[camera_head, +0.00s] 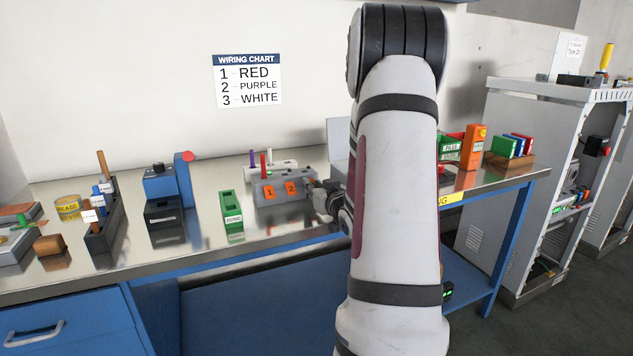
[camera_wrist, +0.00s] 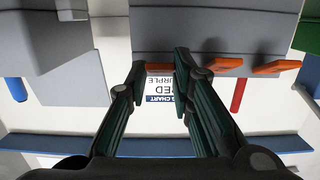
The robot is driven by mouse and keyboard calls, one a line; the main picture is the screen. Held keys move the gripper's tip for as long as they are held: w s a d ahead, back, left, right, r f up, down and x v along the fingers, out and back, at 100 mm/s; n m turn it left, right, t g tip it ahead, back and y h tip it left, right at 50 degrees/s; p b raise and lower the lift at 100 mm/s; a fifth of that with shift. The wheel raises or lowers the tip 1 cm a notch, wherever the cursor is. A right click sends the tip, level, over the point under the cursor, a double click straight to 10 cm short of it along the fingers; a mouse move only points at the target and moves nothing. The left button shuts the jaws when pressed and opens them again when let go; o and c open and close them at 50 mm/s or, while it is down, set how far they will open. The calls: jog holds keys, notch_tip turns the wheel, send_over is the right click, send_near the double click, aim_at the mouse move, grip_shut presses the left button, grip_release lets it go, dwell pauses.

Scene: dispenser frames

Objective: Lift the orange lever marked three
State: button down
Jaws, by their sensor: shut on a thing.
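A grey dispenser box (camera_head: 281,178) stands on the metal bench, with orange lever plates marked 1 (camera_head: 269,192) and 2 (camera_head: 291,188) on its front. My gripper (camera_head: 318,189) is at the right end of that front. The place to the right of lever 2 is hidden behind it in the head view. In the wrist view, which looks upside down, my gripper (camera_wrist: 158,74) is shut on an orange lever (camera_wrist: 158,67) at the left of the row. Two other orange levers (camera_wrist: 225,62) (camera_wrist: 276,66) lie to its right. The held lever's number cannot be read.
A green bin (camera_head: 232,211) stands left of the dispenser box. A black bin (camera_head: 163,220) and a blue device with a red knob (camera_head: 187,157) are further left. A wiring chart (camera_head: 248,80) hangs on the wall. Bare bench lies in front of the box.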

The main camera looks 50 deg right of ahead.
notch_tip(320, 180, up, 2)
jog(key=g+y+p, duration=0.2)
jog(key=p, duration=0.6)
jog(key=shift+s+r+g, duration=0.1)
jog(key=shift+g, duration=0.3)
jog(key=g+p, duration=0.1)
jog(key=p, duration=0.3)
jog(key=r+g+y+p, duration=0.1)
jog(key=p, duration=0.4)
jog(key=shift+d+r+g+y, duration=0.1)
jog(key=shift+d+g+y, duration=0.1)
jog(key=shift+g+y, duration=0.15)
jog(key=p, duration=0.1)
jog(key=g+y+p, duration=0.1)
jog(key=p, duration=0.1)
jog(key=shift+w+d+r+g+p, duration=0.1)
jog(key=shift+w+r+g+p, duration=0.05)
jog(key=shift+w+g+p, duration=0.15)
jog(key=shift+w+d+r+g+y+p, duration=0.15)
jog(key=shift+w+g+y+p, duration=0.25)
jog(key=shift+g+p, duration=0.6)
jog(key=shift+p, duration=0.4)
jog(key=c, duration=1.4)
grip_release()
jog(key=shift+r, duration=0.1)
